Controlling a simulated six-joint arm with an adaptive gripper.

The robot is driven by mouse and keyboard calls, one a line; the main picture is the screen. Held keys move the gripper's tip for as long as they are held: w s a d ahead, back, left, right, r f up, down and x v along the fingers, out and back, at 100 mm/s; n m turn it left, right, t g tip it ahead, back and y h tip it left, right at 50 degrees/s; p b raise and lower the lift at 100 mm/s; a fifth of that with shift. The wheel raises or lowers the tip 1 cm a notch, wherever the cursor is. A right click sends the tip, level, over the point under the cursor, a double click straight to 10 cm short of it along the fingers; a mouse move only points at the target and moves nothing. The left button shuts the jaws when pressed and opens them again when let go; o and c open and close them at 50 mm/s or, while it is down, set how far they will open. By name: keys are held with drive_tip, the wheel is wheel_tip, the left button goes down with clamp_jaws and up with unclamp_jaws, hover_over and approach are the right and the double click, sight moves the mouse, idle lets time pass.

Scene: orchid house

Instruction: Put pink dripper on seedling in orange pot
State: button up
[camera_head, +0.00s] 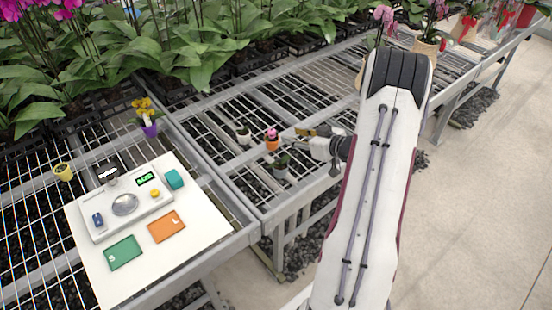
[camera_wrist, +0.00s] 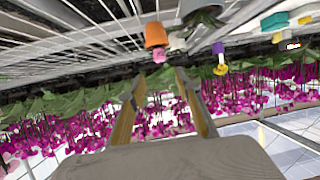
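The orange pot (camera_head: 272,144) stands on the wire bench, with the pink dripper (camera_head: 271,132) at its top. In the wrist view, which looks upside down, the orange pot (camera_wrist: 156,36) has the pink dripper (camera_wrist: 160,56) at its rim. The seedling is mostly hidden, and I cannot tell how the dripper sits on it. My gripper (camera_head: 297,133) is just right of the pot in the head view. In the wrist view my gripper (camera_wrist: 160,76) has its fingers spread with nothing between them. The pot and dripper lie beyond the fingertips.
Potted seedlings stand close by: a pale pot (camera_head: 243,137) to the left and a grey pot (camera_head: 281,171) in front. A purple pot (camera_head: 149,129) and a yellow pot (camera_head: 63,172) are farther left. A white board (camera_head: 205,226) holds a scale (camera_head: 124,205) and cards.

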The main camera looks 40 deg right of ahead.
drive_tip(key=w+a+r+g+h, duration=0.1)
drive_tip(key=w+a+r+h, duration=0.1)
drive_tip(key=r, duration=0.4)
drive_tip(key=w+a+r+g+h, duration=0.1)
drive_tip(key=w+r, duration=0.1)
drive_tip(key=r, duration=0.4)
drive_tip(key=s+a+r+m+g+h, duration=0.1)
drive_tip(key=s+a+r+g+h, duration=0.2)
drive_tip(key=a+r, duration=0.65)
drive_tip(key=s+a+r+g+y, duration=0.2)
drive_tip(key=s+a+y, duration=0.3)
drive_tip(key=s+a, duration=2.1)
drive_tip(key=shift+s+g, duration=0.4)
drive_tip(key=shift+s, duration=0.95)
